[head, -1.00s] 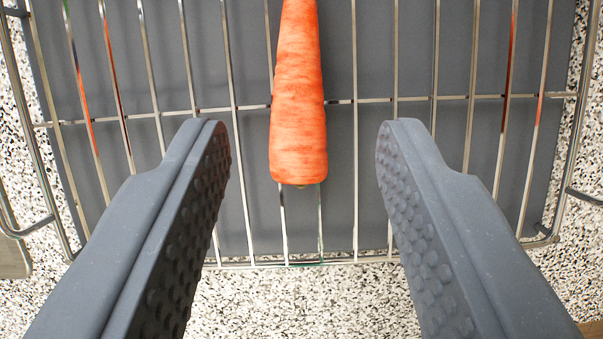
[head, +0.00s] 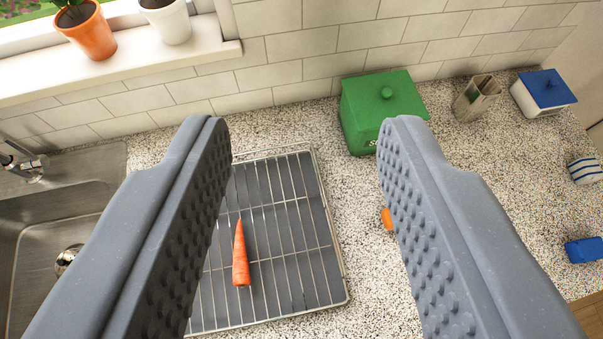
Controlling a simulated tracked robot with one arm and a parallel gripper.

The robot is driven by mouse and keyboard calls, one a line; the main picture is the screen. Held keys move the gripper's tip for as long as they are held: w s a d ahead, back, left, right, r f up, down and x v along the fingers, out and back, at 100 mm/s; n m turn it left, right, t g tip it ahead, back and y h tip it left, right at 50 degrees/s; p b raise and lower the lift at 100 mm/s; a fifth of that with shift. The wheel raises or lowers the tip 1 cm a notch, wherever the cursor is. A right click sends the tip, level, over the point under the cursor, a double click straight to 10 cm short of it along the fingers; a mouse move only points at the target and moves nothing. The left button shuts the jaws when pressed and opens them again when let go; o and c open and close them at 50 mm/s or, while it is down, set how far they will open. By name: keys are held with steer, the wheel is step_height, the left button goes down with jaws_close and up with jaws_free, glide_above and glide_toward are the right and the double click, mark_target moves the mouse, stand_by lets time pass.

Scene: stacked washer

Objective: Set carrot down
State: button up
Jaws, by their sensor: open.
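An orange carrot (head: 241,258) lies on a wire rack (head: 316,222) with a dark grey sheet under its bars. The carrot's thin end points away and its thick end points towards me. My gripper (head: 305,125) is open and empty, well above the counter and apart from the carrot. The left finger covers the left part of the rack.
A steel sink (head: 50,196) with a tap (head: 28,165) is at the left. A green lidded box (head: 372,120) stands behind the rack. A small orange item (head: 387,219) is partly hidden by the right finger. Bare speckled counter (head: 352,200) lies right of the rack.

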steer(key=s+d+r+t, duration=0.2)
steer(key=s+r, duration=0.4)
steer(key=r, duration=0.5)
steer(key=shift+d+r+m+t+h, duration=0.35)
steer(key=shift+d+m+t+h, duration=0.05)
steer(key=shift+d, duration=0.3)
step_height(320, 180, down, 5)
steer(key=b, duration=0.4)
steer(key=shift+b, duration=0.4)
